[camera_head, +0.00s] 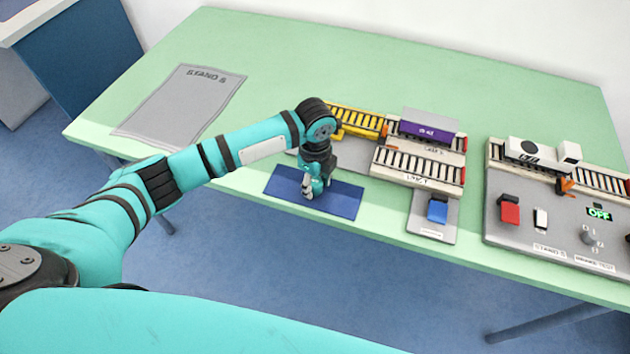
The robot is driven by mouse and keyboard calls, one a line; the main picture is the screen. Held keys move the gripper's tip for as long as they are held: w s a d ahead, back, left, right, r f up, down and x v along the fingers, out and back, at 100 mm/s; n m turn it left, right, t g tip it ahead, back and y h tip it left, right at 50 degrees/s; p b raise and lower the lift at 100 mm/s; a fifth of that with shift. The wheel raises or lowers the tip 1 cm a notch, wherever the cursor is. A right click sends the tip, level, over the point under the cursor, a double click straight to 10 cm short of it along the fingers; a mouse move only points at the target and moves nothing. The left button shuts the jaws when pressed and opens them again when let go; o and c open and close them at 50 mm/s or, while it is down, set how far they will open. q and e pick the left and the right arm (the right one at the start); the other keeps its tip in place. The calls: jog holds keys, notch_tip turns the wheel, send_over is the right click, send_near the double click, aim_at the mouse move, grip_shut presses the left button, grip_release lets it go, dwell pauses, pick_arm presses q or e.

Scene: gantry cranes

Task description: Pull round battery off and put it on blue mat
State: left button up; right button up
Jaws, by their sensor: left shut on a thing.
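The blue mat (345,199) lies near the front edge of the green table, left of the crane models. My left gripper (311,190) points down over the middle of the mat, low and close to its surface. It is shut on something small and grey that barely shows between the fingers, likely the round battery. I cannot tell whether that piece touches the mat. My right gripper is out of view.
A control panel (508,191) stands farther right. A grey sheet (185,103) lies at the left. The table's back is clear.

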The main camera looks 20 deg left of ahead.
pick_arm(q)
jog(key=shift+f, duration=0.1)
jog(key=o, duration=1.3)
